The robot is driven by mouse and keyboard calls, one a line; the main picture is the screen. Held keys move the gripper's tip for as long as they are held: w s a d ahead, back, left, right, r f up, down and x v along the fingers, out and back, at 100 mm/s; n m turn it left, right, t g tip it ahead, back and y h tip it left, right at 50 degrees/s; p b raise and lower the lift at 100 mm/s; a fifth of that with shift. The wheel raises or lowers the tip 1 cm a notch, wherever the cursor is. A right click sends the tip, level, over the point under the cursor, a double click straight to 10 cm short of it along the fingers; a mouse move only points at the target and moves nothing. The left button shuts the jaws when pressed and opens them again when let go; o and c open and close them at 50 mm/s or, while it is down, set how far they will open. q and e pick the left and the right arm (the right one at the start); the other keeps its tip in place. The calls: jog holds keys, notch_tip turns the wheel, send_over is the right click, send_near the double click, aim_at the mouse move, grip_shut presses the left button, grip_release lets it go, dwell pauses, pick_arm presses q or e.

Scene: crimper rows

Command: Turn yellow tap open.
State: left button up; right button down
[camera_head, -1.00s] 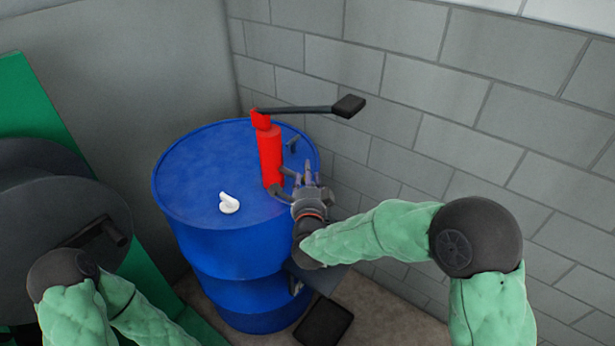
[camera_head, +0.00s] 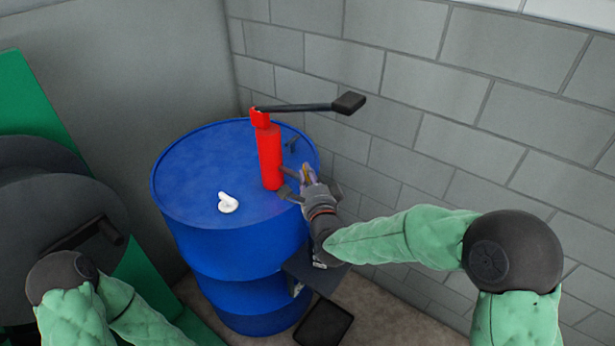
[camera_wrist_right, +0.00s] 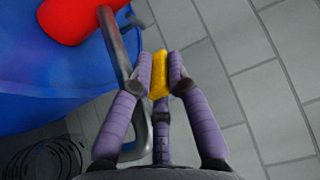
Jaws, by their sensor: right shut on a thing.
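The yellow tap (camera_wrist_right: 158,75) shows in the right wrist view as a yellow piece between the purple fingers of my right gripper (camera_wrist_right: 160,85). These fingers are shut on it. In the head view my right gripper (camera_head: 305,174) is at the right rim of the blue drum (camera_head: 226,255), beside the red pump (camera_head: 270,155). The fingers hide most of the tap there. A grey metal pipe (camera_wrist_right: 113,45) runs close to the left finger in the wrist view. My left gripper is not in view; only part of the left arm shows at lower left.
The pump's long dark handle (camera_head: 300,107) reaches right above my right gripper. A white curved fitting (camera_head: 228,203) sits on the drum top. A grey block wall (camera_head: 480,110) is close on the right. A dark tray (camera_head: 323,322) lies on the floor.

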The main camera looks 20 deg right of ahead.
jog(key=n+y, duration=0.1)
jog(key=y, duration=0.1)
jog(key=n+y, duration=0.1)
jog(key=y, duration=0.1)
jog(key=shift+d+f+n, duration=0.2)
jog(key=shift+f+n, duration=0.1)
jog(key=shift+f, duration=0.1)
jog(key=n+g+y, duration=0.1)
jog(key=y, duration=0.1)
jog(key=shift+d+n+y+p, duration=0.1)
jog(key=shift+n+y+p, duration=0.2)
jog(key=shift+y+p, duration=0.1)
jog(key=shift+n+g+y+p, duration=0.6)
jog(key=shift+n+y+p, duration=0.25)
jog(key=shift+y, duration=0.25)
jog(key=n+g+y+p, duration=0.1)
jog(key=n+y+p, duration=0.1)
jog(key=p, duration=0.1)
jog(key=shift+g+y, duration=0.3)
jog(key=shift+y, duration=0.1)
jog(key=shift+f+p, duration=0.1)
jog(key=shift+p, duration=0.2)
jog(key=c, duration=1.1)
grip_release()
jog(key=shift+w+d+n+y, duration=0.1)
jog(key=shift+n+y, duration=0.15)
jog(key=shift+y, duration=0.05)
jog(key=shift+r, duration=0.2)
